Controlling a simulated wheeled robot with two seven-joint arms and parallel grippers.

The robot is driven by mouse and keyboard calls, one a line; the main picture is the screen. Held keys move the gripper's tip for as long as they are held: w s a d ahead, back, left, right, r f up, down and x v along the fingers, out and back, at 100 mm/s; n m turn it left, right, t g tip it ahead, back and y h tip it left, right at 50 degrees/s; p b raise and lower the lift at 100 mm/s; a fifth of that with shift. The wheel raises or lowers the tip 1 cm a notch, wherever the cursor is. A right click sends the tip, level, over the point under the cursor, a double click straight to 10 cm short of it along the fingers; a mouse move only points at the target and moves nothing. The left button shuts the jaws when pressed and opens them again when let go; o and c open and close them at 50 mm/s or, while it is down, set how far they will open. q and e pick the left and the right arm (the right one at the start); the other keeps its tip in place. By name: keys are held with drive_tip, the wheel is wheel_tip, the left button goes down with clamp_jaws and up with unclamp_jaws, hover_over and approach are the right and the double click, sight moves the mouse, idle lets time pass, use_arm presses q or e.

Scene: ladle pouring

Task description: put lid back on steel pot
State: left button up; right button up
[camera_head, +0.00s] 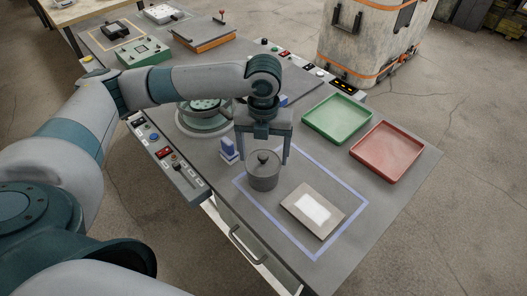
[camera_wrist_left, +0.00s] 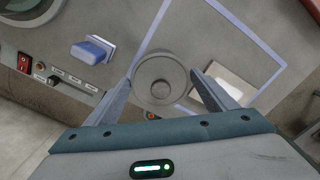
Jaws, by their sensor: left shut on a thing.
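The steel pot (camera_head: 264,182) is a small dark grey cylinder standing within the blue outlined area of the table. Its round lid (camera_head: 262,160) with a dark knob is at the pot's top; I cannot tell whether it is fully seated. In the left wrist view the lid (camera_wrist_left: 147,94) shows from above and hides the pot. My right gripper is not in view.
A tan plate with a white square (camera_head: 313,208) lies right of the pot. A blue block (camera_head: 229,147) stands just left of it. A green tray (camera_head: 338,119) and a red tray (camera_head: 387,151) sit farther right. A round dish stand (camera_head: 204,126) is behind left, beside a control panel (camera_head: 175,163).

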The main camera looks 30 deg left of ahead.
use_arm(q)
drive_tip(key=shift+p, duration=0.9)
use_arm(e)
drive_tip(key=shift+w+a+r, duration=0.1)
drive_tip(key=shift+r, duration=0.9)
use_arm(q)
drive_tip(key=shift+f+p, duration=0.2)
drive_tip(key=shift+p, duration=0.8)
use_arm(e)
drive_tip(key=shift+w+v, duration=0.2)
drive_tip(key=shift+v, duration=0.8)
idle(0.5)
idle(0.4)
use_arm(q)
drive_tip(key=o, duration=1.1)
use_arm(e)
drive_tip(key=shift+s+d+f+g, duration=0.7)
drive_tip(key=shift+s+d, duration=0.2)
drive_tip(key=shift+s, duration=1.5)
use_arm(q)
drive_tip(key=shift+r, duration=0.2)
drive_tip(key=shift+r+p, duration=3.35)
drive_tip(key=shift+p, duration=0.6)
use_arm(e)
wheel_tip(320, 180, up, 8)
